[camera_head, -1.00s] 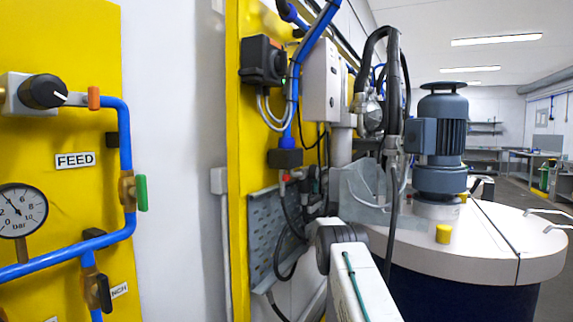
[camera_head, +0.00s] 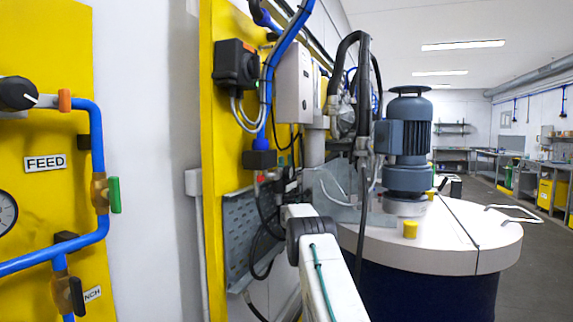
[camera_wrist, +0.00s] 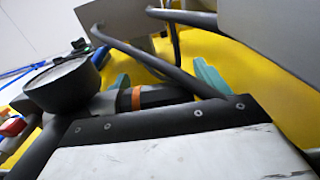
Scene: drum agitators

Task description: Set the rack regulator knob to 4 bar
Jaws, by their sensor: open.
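A black round knob (camera_head: 17,93) with a white pointer line is on the yellow panel at the left edge of the head view. I cannot tell whether it is the rack regulator knob. A pressure gauge (camera_head: 6,212) below it is cut off, so its needle cannot be read. In the wrist view my gripper (camera_wrist: 165,79) is open, with teal fingertips apart. A dark bar with an orange band (camera_wrist: 136,98) shows between and below them. A large dark round body (camera_wrist: 62,86) with a grey face is left of the fingers. My gripper cannot be made out in the head view.
Blue pipes (camera_head: 97,140) and a green valve handle (camera_head: 115,194) are on the left panel. A black switch box (camera_head: 235,64), a grey box (camera_head: 294,88) and a perforated tray (camera_head: 240,240) crowd the middle yellow board. The white drum lid (camera_head: 445,250) carries a motor (camera_head: 408,140).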

